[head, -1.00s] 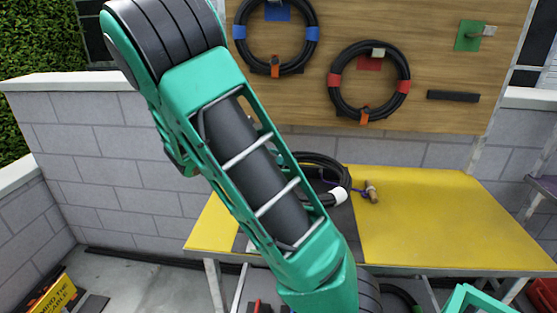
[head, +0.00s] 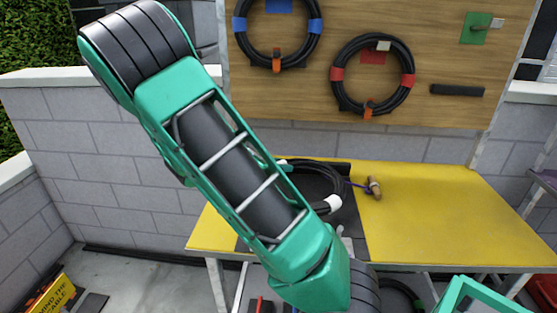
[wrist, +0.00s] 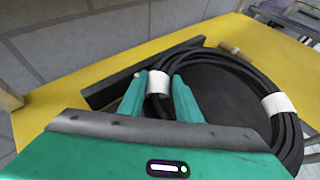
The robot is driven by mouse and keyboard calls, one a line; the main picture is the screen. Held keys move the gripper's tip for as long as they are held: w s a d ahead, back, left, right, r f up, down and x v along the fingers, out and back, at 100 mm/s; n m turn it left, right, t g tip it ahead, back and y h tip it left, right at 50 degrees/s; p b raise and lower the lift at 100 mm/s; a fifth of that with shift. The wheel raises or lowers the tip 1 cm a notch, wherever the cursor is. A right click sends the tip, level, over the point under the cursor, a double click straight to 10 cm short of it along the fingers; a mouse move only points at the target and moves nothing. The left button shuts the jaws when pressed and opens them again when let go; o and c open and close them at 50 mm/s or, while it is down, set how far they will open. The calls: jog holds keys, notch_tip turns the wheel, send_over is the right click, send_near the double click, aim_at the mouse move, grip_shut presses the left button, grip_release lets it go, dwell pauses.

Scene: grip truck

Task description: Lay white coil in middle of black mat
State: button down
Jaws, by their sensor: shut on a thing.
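The white coil is a black cable loop with white bands; in the head view (head: 334,182) it shows over the black mat on the yellow table, partly hidden by my arm. In the wrist view the coil (wrist: 245,72) extends right from my gripper (wrist: 158,88). My gripper is shut on the coil at one white band, with a green finger on each side. Another white band (wrist: 278,103) shows at the right. The black mat (head: 357,232) lies on the table, largely covered by my arm and the coil. I cannot tell whether the coil touches it.
A wooden toggle with a purple cord (head: 374,187) lies right of the mat. The yellow table (head: 440,215) is clear farther right. Behind it, a wooden board (head: 300,105) holds a blue-banded coil (head: 238,40) and a red-banded coil (head: 408,98). A black bar (wrist: 130,75) lies behind my fingers.

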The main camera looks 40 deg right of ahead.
jog(key=shift+f, duration=2.1)
jog(key=c, duration=1.2)
grip_release()
jog(key=shift+s, duration=0.1)
jog(key=shift+a, duration=0.15)
jog(key=v, duration=1)
jog(key=shift+a+r, duration=0.2)
